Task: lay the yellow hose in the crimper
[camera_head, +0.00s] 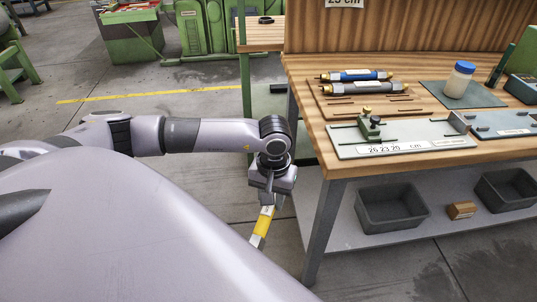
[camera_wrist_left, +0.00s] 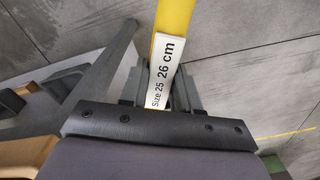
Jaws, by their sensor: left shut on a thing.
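My left gripper (camera_head: 272,200) hangs beside the workbench's left end, in open space over the floor, shut on the yellow hose (camera_head: 262,226). The hose tilts downward from the fingers, and my own body partly hides its lower end. In the left wrist view the hose (camera_wrist_left: 174,16) runs up out of the picture from between the fingers (camera_wrist_left: 160,88). A white label (camera_wrist_left: 165,70) on it reads "Size 25" and "26 cm". I cannot pick out the crimper with certainty. My right gripper is not in view.
Grey bins (camera_head: 392,212) sit on the shelf below. Green machines (camera_head: 205,28) stand behind.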

